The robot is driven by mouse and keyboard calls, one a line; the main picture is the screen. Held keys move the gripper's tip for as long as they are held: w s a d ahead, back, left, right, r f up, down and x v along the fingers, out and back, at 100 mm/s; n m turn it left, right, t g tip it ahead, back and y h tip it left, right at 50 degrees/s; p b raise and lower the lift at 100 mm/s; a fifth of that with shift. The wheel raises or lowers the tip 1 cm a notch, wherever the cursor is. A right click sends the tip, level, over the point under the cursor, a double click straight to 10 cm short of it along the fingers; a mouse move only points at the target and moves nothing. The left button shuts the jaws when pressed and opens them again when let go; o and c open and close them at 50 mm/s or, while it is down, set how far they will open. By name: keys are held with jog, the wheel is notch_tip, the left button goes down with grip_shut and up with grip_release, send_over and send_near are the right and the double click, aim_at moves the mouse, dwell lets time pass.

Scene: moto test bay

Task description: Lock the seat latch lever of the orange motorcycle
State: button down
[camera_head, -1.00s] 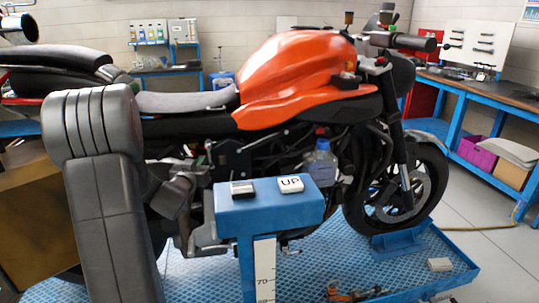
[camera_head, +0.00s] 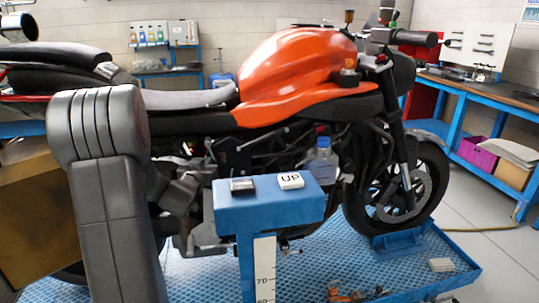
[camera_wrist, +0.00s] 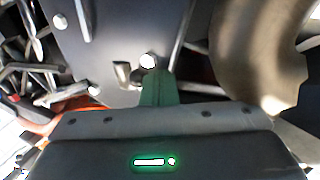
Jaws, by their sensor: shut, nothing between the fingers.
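The orange motorcycle (camera_head: 300,75) stands upright on a blue platform, with its long grey-black seat (camera_head: 190,100) behind the tank. A pale round bolt head (camera_wrist: 148,61) lies just beyond the fingertips. A small metal piece beside it could be the latch lever (camera_wrist: 123,74); I cannot tell this, nor whether the fingers touch it.
A blue stand (camera_head: 268,208) with an "UP" button is in front of the motorcycle. A bottle with a blue cap (camera_head: 322,160) is just behind it. A brown box (camera_head: 28,215) is at left. Parts lie on the blue platform (camera_head: 200,275).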

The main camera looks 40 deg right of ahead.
aim_at(221, 153)
jog(key=shift+s+d, duration=0.1)
jog(key=shift+d, duration=0.05)
jog(key=shift+s+d+b, duration=0.2)
jog(key=shift+d+b, duration=0.1)
jog(key=shift+d, duration=0.3)
dwell(0.3)
jog(key=shift+s+d+r, duration=0.15)
jog(key=shift+s+d, duration=0.05)
jog(key=shift+d, duration=0.2)
jog(key=shift+s, duration=0.1)
jog(key=shift+s+d+r, duration=0.2)
jog(key=shift+d+r, duration=0.15)
jog(key=shift+d, duration=0.15)
jog(key=shift+a+f+b, duration=0.1)
jog(key=shift+a+b, duration=0.05)
jog(key=shift+b, duration=0.15)
